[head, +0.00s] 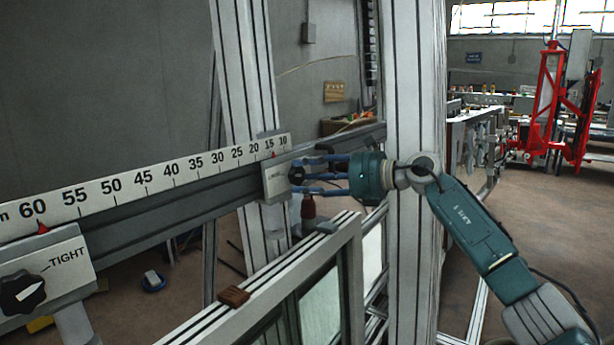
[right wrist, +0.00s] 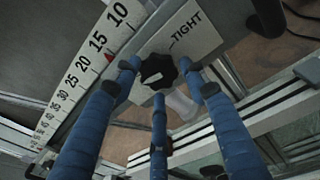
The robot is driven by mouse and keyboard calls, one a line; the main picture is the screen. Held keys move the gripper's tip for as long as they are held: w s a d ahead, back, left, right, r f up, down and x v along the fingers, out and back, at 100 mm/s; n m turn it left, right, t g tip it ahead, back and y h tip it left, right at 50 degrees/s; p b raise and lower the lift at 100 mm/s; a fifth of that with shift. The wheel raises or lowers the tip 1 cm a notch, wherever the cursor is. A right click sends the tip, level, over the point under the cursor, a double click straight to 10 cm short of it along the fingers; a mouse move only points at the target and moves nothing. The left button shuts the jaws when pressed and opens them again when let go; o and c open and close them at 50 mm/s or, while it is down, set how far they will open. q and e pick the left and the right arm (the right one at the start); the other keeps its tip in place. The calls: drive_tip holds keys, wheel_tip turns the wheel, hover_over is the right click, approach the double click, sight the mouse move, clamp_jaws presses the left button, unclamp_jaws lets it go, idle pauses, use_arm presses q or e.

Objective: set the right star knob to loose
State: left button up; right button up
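The right star knob (head: 296,174) is small and dark on its pale plate (head: 275,184), on the right part of the rail. It also shows in the right wrist view (right wrist: 158,70), black and lobed, with a pale pointer mark and the word TIGHT printed beside it. My right gripper (head: 298,176) has its blue fingers reaching left around the knob. In the right wrist view the fingertips (right wrist: 158,76) surround the knob and look spread, with small gaps; contact is unclear. My left gripper is out of view.
A second star knob (head: 24,292) with a TIGHT label sits at the left end. The numbered scale (head: 130,183) runs along the rail (head: 170,205). An upright profile post (head: 412,170) stands behind my right wrist. A window-like frame (head: 290,285) lies below.

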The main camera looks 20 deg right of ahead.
drive_tip(key=shift+o, duration=1)
drive_tip(key=shift+d+f, duration=0.1)
drive_tip(key=shift+f, duration=0.25)
drive_tip(key=shift+w+d+r, duration=0.1)
drive_tip(key=shift+s+d+r, duration=0.1)
drive_tip(key=shift+s+r, duration=0.05)
drive_tip(key=shift+s, duration=0.05)
drive_tip(key=v, duration=1.1)
drive_tip(key=shift+d, duration=0.3)
drive_tip(key=shift+s, duration=0.1)
